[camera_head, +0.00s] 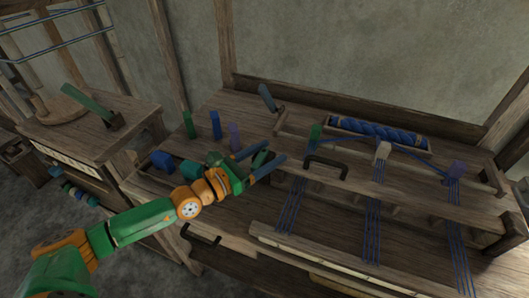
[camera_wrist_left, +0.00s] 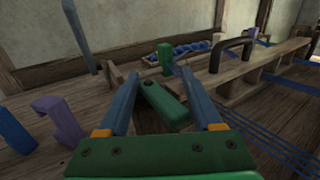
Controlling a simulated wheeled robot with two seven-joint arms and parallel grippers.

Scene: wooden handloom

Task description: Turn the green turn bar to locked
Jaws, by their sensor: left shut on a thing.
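The green turn bar (camera_head: 262,158) sits on the loom's wooden top, left of the dark arched handle. In the left wrist view the turn bar (camera_wrist_left: 165,105) lies at a slant between my fingers, with a dark round pivot at its far end. My left gripper (camera_head: 275,150) has its two blue fingers on either side of the bar and is shut on it. The fingers also show in the left wrist view (camera_wrist_left: 158,72), partly beside the bar. The bar's near end is low between the fingers. My right gripper is not in view.
A green block (camera_head: 315,130) stands just beyond the bar. The dark arched handle (camera_head: 325,165) is to the right. Green (camera_head: 187,125), blue (camera_head: 215,125) and purple (camera_head: 233,137) pegs stand to the left. A blue yarn roll (camera_head: 380,132) lies behind, with blue threads running forward.

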